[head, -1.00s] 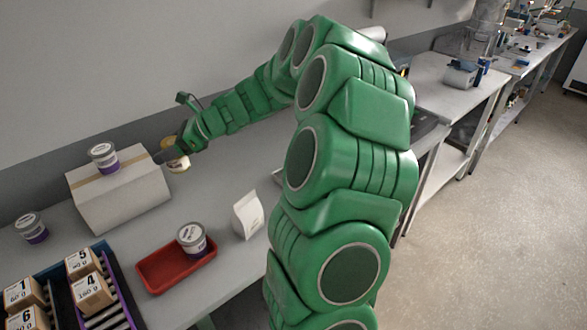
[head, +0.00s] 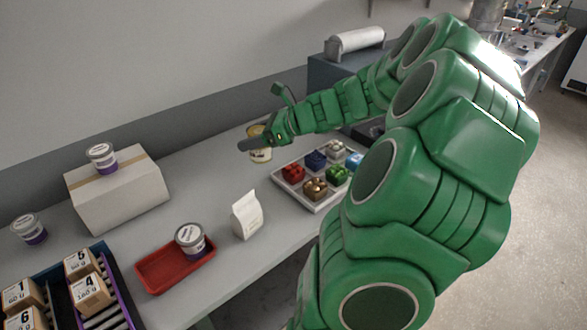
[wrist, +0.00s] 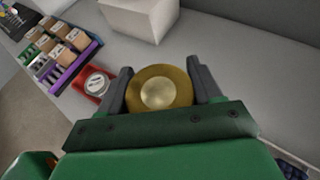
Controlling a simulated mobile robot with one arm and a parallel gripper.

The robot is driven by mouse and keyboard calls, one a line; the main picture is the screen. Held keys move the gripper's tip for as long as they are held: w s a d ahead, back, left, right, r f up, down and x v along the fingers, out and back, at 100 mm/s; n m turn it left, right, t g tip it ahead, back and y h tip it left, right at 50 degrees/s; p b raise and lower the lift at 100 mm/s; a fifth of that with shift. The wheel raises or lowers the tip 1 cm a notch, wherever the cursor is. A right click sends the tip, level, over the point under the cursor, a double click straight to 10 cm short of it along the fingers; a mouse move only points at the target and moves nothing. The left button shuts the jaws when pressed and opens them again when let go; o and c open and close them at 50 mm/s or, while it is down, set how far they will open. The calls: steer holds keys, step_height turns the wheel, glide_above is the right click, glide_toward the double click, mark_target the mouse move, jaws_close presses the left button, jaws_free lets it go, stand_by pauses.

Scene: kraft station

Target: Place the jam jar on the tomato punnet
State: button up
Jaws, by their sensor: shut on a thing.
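The jam jar shows in the wrist view as a round gold lid (wrist: 160,92) between the two dark fingers of my gripper (wrist: 160,76). In the head view the jar (head: 261,154) is partly hidden behind my gripper (head: 252,143), with a pale label showing, and it seems to be held above the table. My gripper is shut on it. A grey tray (head: 283,188) to the right holds several small coloured punnets. The red-filled one (head: 293,173), at its left corner, looks like the tomato punnet. My arm hides part of the tray.
A cardboard box (head: 120,195) with a purple-and-white tub (head: 101,158) on it stands at left. A red tray (head: 160,272) holds another tub (head: 191,239). A white carton (head: 247,215) stands near the front. The table between box and grey tray is fairly clear.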

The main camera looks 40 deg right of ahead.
steer(key=s+d+m+t+h, duration=0.1)
steer(key=s+d+m+h, duration=0.1)
steer(key=s+d, duration=0.5)
glide_above(288, 167)
steer(key=shift+f, duration=4.85)
steer(key=shift+d+f, duration=0.1)
steer(key=shift+f, duration=1.25)
steer(key=shift+f, duration=0.1)
steer(key=o, duration=1.3)
steer(key=shift+o, duration=0.2)
